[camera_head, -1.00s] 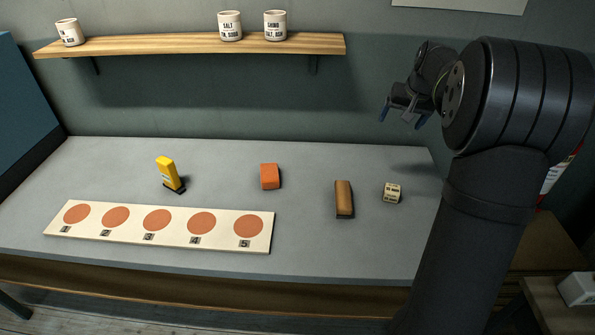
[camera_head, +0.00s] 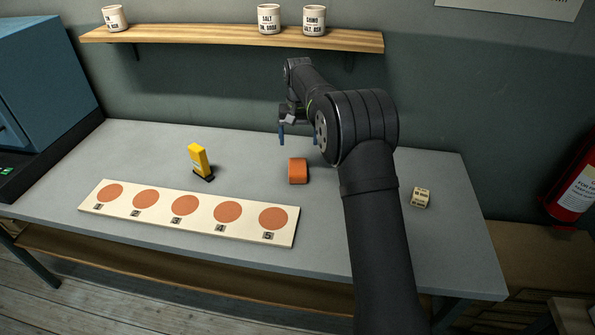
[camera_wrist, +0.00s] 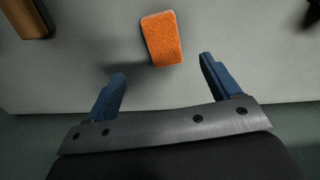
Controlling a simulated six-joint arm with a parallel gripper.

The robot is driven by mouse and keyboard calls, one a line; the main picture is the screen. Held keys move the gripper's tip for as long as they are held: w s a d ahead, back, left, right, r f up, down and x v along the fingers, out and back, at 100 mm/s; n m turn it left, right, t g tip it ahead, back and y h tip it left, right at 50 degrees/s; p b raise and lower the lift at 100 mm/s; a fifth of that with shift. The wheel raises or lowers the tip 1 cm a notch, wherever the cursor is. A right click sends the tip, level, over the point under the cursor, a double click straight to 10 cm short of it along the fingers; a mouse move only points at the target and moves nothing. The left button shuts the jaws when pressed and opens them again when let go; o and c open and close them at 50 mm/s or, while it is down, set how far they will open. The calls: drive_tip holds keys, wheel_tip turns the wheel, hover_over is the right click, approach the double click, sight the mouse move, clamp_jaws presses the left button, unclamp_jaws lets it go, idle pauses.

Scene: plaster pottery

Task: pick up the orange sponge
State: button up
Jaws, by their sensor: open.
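The orange sponge (camera_head: 298,171) is a small block lying on the grey table, right of the yellow bottle-like object. In the wrist view the sponge (camera_wrist: 162,39) lies ahead of the fingertips, roughly between their lines and apart from both. My gripper (camera_head: 299,137) is above the table, a little behind and above the sponge in the head view. Its two blue fingers are spread wide with nothing between them; the gripper also shows in the wrist view (camera_wrist: 163,68).
A board with numbered orange discs (camera_head: 190,238) lies at the table's front left. A yellow upright object (camera_head: 198,160) stands behind it. A small lettered block (camera_head: 421,197) is at right. A brown block (camera_wrist: 25,18) shows in the wrist view. A shelf (camera_head: 230,37) with cups is on the wall.

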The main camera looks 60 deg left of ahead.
sight(298, 170)
wheel_tip(298, 170, down, 8)
drive_tip(key=shift+f, duration=0.1)
drive_tip(key=f, duration=0.4)
drive_tip(key=shift+s+d+f, duration=0.1)
drive_tip(key=shift+s+d, duration=0.2)
drive_tip(key=shift+s, duration=0.05)
drive_tip(key=shift+f, duration=0.5)
drive_tip(key=c, duration=1.1)
drive_tip(key=shift+o, duration=0.2)
drive_tip(key=shift+r, duration=0.15)
